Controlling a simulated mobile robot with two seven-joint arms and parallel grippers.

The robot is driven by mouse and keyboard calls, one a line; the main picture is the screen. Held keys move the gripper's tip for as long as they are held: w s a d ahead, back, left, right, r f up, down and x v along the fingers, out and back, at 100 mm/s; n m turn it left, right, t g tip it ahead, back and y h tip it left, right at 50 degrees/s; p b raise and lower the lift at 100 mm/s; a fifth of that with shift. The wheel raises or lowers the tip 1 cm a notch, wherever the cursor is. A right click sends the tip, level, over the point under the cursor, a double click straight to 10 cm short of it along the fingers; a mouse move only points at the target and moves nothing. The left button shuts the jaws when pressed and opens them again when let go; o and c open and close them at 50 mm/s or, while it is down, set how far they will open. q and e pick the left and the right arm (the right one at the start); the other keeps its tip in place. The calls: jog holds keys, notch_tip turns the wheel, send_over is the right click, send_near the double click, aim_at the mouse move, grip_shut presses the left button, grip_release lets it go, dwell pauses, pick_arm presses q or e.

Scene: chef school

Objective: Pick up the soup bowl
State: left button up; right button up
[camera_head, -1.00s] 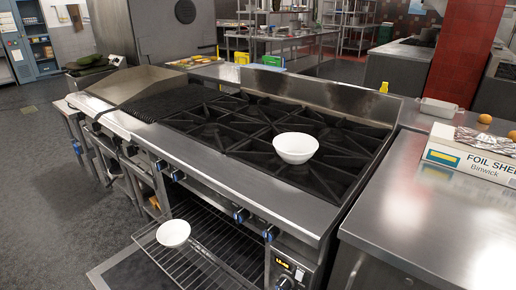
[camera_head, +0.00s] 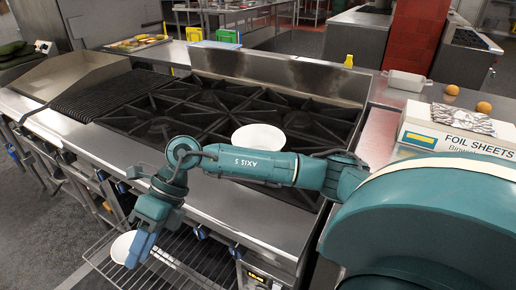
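One white bowl (camera_head: 258,135) sits on the black stove grates; my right arm crosses in front of it and hides its lower part. A second white bowl (camera_head: 121,246) sits low at the front, by the wire rack of the open oven. My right gripper (camera_head: 138,254) points down just right of this lower bowl and overlaps its edge in the picture. I cannot tell whether they touch. The fingers appear close together, but their gap is not clear from this angle. My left gripper is not in view.
The stove (camera_head: 100,150) has a raised front edge beneath my arm. The wire rack (camera_head: 185,262) sticks out below it.

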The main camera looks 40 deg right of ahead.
jog(key=w+d+r+m+t+h, duration=0.15)
jog(key=d+r+h, duration=0.3)
jog(key=d, duration=0.55)
jog(key=w+d+r+m+t+h, duration=0.1)
jog(key=w+d+r+h, duration=0.3)
jog(key=d, duration=0.5)
jog(key=w+d+r+m+t+h, duration=0.1)
jog(key=d+r+h, duration=0.3)
jog(key=d, duration=0.6)
jog(key=shift+g+h, duration=0.25)
jog(key=shift+h, duration=0.3)
jog(key=b+x, duration=0.1)
jog(key=x, duration=0.3)
jog(key=b+x, duration=0.2)
jog(key=x, duration=0.3)
jog(key=shift+w+a+f, duration=0.1)
jog(key=shift+w+f, duration=0.1)
jog(key=shift+w, duration=0.05)
jog(key=x, duration=0.3)
jog(key=shift+w+f+p, duration=0.15)
jog(key=shift+f+p, duration=0.15)
jog(key=shift+p, duration=0.05)
jog(key=shift+f, duration=0.35)
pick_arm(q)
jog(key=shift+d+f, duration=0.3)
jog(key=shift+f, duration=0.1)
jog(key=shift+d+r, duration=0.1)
pick_arm(e)
grip_shut()
